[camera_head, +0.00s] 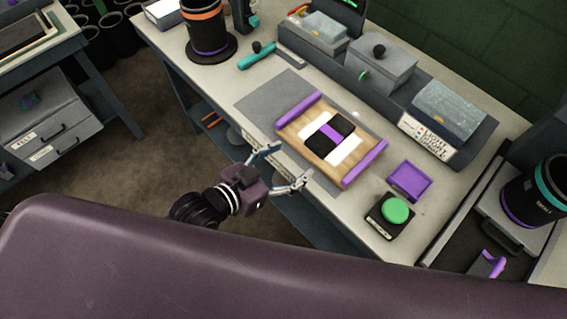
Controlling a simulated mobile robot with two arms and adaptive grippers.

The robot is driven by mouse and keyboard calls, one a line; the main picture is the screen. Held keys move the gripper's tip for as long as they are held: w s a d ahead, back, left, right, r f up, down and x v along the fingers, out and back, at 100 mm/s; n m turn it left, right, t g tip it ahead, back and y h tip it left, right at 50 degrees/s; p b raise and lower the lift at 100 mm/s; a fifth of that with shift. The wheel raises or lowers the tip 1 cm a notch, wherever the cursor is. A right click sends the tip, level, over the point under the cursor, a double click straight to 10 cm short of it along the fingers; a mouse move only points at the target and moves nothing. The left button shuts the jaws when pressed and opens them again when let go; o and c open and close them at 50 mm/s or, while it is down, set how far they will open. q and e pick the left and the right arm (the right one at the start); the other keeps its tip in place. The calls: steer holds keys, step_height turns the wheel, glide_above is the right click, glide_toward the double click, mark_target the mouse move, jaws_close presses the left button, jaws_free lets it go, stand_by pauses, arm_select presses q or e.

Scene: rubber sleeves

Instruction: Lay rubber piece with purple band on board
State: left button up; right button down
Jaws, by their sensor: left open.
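The rubber piece (342,121), black with a purple band across its middle, lies flat on the wooden board (300,127). The board has purple bars along two opposite ends and white areas on both sides of the rubber piece. The board rests on a grey mat (261,97) on the workbench. My left gripper (287,166) is open and empty at the bench's front edge, just in front of the board and apart from the rubber piece. My right gripper is not in view.
A purple tray (408,182) and a black box with a green button (396,210) stand right of the board. Grey bins (380,72) line the back. A black cylinder with orange and purple bands (206,28) and a teal-handled tool (258,60) are at the far left.

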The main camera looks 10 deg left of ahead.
arm_select(q)
steer(key=s+a+f+n+g+y, duration=0.15)
steer(key=a+f, duration=0.35)
steer(key=f, duration=0.5)
steer(key=s+a+f+n+g+y, duration=0.1)
steer(key=s+a+f+y, duration=0.3)
steer(key=f, duration=0.6)
steer(key=s+a+f+n+g, duration=0.1)
steer(key=a+f, duration=0.4)
steer(key=f, duration=0.5)
steer(key=s+a+f+g+y, duration=0.1)
steer(key=s+f+g, duration=0.2)
steer(key=s+f, duration=0.6)
steer(key=s+a+f+n+g+y, duration=0.1)
steer(key=s+a+f+g, duration=0.1)
steer(key=s+f, duration=0.8)
steer(key=s+g, duration=0.1)
steer(key=s, duration=0.7)
steer(key=shift+a+f+g, duration=0.2)
steer(key=shift+g, duration=0.15)
